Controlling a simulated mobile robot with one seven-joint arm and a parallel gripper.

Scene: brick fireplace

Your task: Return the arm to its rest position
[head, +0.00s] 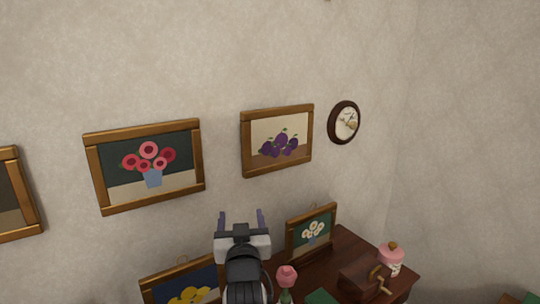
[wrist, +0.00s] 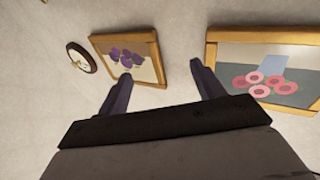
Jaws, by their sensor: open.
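My gripper (head: 241,220) is raised at the lower middle of the head view, in front of the wall and left of a small framed picture of white flowers (head: 312,234). Its two fingers stand apart with nothing between them. In the wrist view my gripper (wrist: 165,85) also shows open and empty. Beyond the fingers there are only the wall, a clock and framed pictures.
A dark wooden cabinet (head: 352,248) at the lower right bears a pink jar (head: 391,261), a brown box with a crank (head: 362,278) and the white-flower picture. A pink flower (head: 287,276) stands close to my arm.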

